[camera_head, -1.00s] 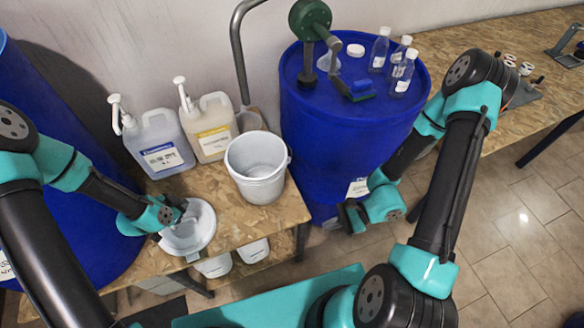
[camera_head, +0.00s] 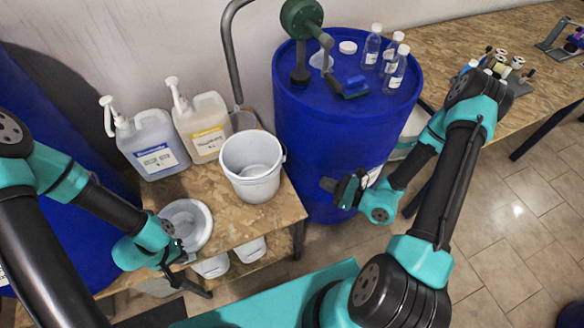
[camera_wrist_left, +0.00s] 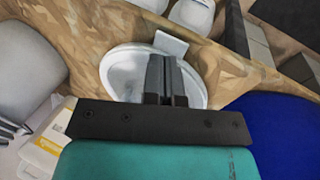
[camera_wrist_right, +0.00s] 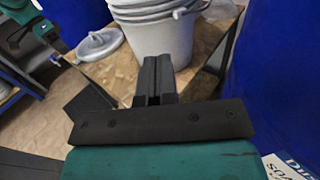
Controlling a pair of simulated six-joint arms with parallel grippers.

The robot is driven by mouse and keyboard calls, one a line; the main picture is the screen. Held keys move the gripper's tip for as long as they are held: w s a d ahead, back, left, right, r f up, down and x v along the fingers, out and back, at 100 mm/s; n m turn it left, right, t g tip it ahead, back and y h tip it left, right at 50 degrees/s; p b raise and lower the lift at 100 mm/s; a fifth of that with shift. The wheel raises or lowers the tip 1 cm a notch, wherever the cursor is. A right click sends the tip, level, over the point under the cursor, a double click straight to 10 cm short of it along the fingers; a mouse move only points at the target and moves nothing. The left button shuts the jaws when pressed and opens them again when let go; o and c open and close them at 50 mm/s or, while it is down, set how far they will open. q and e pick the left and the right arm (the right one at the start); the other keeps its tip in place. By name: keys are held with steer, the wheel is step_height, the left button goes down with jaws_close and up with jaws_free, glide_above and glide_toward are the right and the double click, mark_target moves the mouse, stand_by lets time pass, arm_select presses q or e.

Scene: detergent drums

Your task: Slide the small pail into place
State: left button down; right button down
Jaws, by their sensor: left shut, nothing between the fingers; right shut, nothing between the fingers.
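The small white pail (camera_head: 250,168) stands upright on the wooden bench, near its right end. In the right wrist view the pail (camera_wrist_right: 160,35) shows ridges below its rim and lies just beyond my fingers. My right gripper (camera_head: 332,187) is shut and empty, to the right of the pail and apart from it, in front of the blue drum. A round white lid (camera_head: 187,222) lies on the bench left of the pail; it also shows in the left wrist view (camera_wrist_left: 118,75). My left gripper (camera_head: 185,261) is shut and empty near the lid's front side.
Two pump jugs, one blue-labelled (camera_head: 152,148) and one yellow-labelled (camera_head: 203,125), stand behind the lid and pail. A large blue drum (camera_head: 335,135) with a green hand pump (camera_head: 302,20) and bottles on top stands right. White containers (camera_head: 212,265) sit below the bench.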

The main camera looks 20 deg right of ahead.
steer(key=x, duration=1.4)
steer(key=shift+w+a, duration=0.1)
